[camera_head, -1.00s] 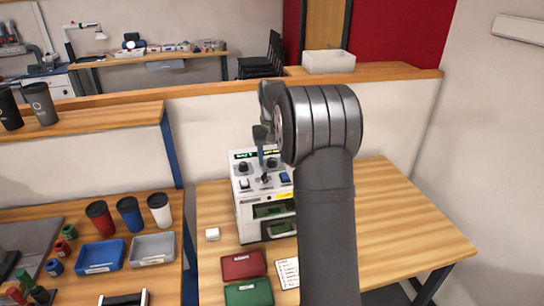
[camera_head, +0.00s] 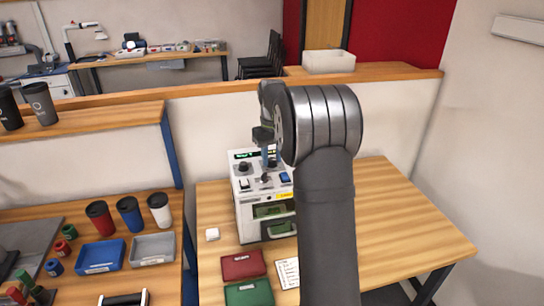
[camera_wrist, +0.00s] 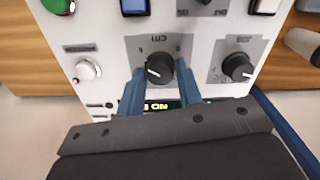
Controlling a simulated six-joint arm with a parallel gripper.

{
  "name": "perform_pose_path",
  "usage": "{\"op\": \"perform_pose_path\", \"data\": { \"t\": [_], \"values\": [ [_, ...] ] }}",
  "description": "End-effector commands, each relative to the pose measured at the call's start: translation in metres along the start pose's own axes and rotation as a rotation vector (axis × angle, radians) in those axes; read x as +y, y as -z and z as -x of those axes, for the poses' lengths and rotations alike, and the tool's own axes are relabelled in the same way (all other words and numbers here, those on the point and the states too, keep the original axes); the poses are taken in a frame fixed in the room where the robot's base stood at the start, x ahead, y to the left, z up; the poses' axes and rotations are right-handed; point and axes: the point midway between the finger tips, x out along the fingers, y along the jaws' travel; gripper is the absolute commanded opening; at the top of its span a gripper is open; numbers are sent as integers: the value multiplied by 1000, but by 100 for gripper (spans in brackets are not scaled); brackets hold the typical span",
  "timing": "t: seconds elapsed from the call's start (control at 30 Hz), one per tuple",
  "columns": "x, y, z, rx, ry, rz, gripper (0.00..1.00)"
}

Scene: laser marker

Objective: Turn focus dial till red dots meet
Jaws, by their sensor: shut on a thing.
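The white laser marker (camera_head: 246,209) stands on the wooden table. In the wrist view, a black focus dial (camera_wrist: 160,68) with a white pointer line sits on a grey plate whose label I cannot read clearly. My gripper (camera_wrist: 161,74) has its two blue fingers on either side of this dial, shut on it. The head view shows my gripper (camera_head: 270,158) from behind, over the right dial of the panel. A second black dial (camera_wrist: 238,67) is beside it, apart from the fingers. No pair of red dots can be made out. The display below the held dial is mostly hidden by my gripper.
A white knob (camera_wrist: 88,69) and a blue button (camera_wrist: 134,6) are near the fingers on the panel. Red (camera_head: 243,265) and green (camera_head: 249,293) trays and a paper card (camera_head: 287,273) lie before the machine. The table's right side is clear.

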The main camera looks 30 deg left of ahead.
Motion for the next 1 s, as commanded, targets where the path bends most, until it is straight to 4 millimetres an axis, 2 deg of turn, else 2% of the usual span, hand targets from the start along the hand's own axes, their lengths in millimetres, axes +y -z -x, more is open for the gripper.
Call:
{"op": "perform_pose_path", "data": {
  "t": [0.5, 0.7, 1.0],
  "values": [
    [0, 0, 0, 1, 0, 421, 9],
    [0, 0, 0, 1, 0, 525, 9],
    [0, 0, 0, 1, 0, 593, 9]
  ]
}}
